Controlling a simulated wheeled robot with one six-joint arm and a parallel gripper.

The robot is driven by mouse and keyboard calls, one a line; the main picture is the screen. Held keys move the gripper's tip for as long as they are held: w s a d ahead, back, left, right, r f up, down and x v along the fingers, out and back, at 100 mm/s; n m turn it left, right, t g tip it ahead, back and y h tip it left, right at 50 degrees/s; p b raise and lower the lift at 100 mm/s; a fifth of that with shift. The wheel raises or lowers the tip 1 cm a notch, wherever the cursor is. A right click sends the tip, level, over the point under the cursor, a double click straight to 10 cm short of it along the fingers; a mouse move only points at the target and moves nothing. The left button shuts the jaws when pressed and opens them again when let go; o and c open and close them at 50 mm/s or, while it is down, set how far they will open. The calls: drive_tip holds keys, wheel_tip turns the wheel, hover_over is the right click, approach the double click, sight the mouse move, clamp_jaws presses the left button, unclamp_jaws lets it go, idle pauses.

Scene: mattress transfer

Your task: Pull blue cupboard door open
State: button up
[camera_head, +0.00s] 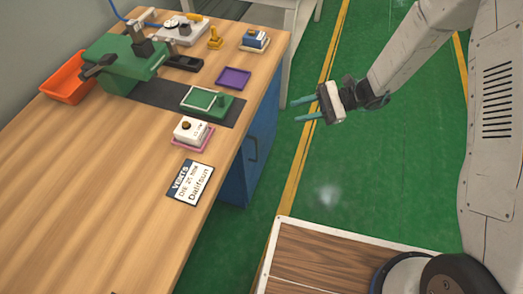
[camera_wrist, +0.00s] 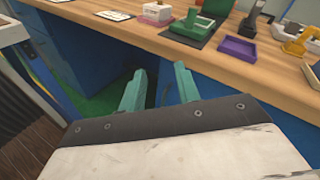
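The blue cupboard (camera_head: 238,178) is under the wooden worktable, and its front faces the green aisle. A dark upright handle (camera_head: 252,150) shows on the door, which looks shut in the head view. My gripper (camera_head: 297,109) is open and empty, with its two teal fingers apart and pointing left toward the cupboard. It is to the right of the handle and apart from it. In the wrist view the fingers of my gripper (camera_wrist: 160,86) spread in front of the blue cupboard front (camera_wrist: 225,85). I cannot make out the handle there.
The wooden tabletop (camera_head: 90,190) overhangs the cupboard. On it are an orange bin (camera_head: 68,84), a green machine (camera_head: 125,62), a purple tray (camera_head: 233,78) and a printed card (camera_head: 190,183). Green floor (camera_head: 335,185) lies clear beside the cupboard.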

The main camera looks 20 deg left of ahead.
drive_tip(key=s+a+f+m+t+y, duration=0.1)
drive_tip(key=a+f+m+t+y, duration=0.2)
drive_tip(key=f, duration=0.8)
drive_tip(key=s+a+f+m+t, duration=0.15)
drive_tip(key=f+m, duration=0.35)
drive_tip(key=f, duration=0.6)
drive_tip(key=a, duration=0.6)
drive_tip(key=shift+s+a+f, duration=0.2)
drive_tip(key=shift+s+a, duration=0.05)
drive_tip(key=shift+a, duration=0.05)
drive_tip(key=shift+t, duration=0.25)
clamp_jaws()
